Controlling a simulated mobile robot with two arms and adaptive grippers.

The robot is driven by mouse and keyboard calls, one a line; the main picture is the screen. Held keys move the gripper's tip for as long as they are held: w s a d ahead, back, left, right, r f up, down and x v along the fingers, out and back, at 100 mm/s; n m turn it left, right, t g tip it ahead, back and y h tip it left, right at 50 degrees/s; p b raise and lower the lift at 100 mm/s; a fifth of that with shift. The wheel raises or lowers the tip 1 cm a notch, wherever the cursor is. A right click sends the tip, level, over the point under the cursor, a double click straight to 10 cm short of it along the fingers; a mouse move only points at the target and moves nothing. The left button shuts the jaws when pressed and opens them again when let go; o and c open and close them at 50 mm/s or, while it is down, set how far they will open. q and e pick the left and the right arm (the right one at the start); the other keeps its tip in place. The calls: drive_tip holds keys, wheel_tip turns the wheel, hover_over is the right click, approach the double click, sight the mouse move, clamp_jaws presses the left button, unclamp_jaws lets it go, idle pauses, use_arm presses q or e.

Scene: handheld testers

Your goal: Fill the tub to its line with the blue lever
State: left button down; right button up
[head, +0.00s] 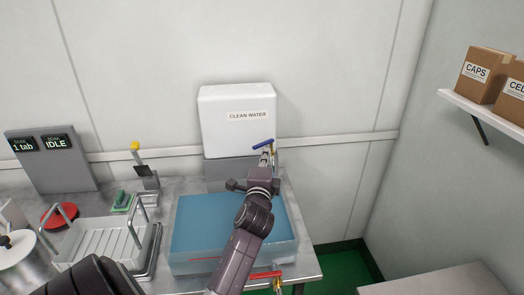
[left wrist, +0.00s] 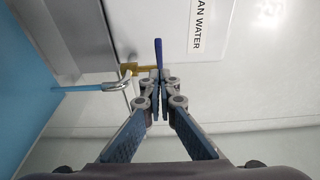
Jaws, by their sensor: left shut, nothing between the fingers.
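The blue lever (head: 263,144) sits on a brass tap below the white clean water tank (head: 215,120). My left gripper (head: 266,156) is shut and empty, right at the lever. In the left wrist view the blue lever (left wrist: 159,52) stands just beyond the shut fingertips (left wrist: 160,92); I cannot tell whether they touch. A thin light-blue stream (left wrist: 75,88) runs from the metal spout (left wrist: 118,85) toward the tub. The blue tub (head: 200,235) stands below, partly hidden by my arm. A short red mark (head: 203,259) shows low on its front; the water level is unclear.
A red lever (head: 264,275) is on a tap at the tub's front. Left of the tub are a white rack (head: 95,242), a green pad (head: 121,201), a yellow-knobbed tester (head: 146,172) and a display panel (head: 60,175). Boxes (head: 485,75) sit on a right shelf.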

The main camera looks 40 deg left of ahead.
use_arm(q)
drive_tip(key=shift+w+a, duration=0.1)
drive_tip(key=shift+a, duration=0.9)
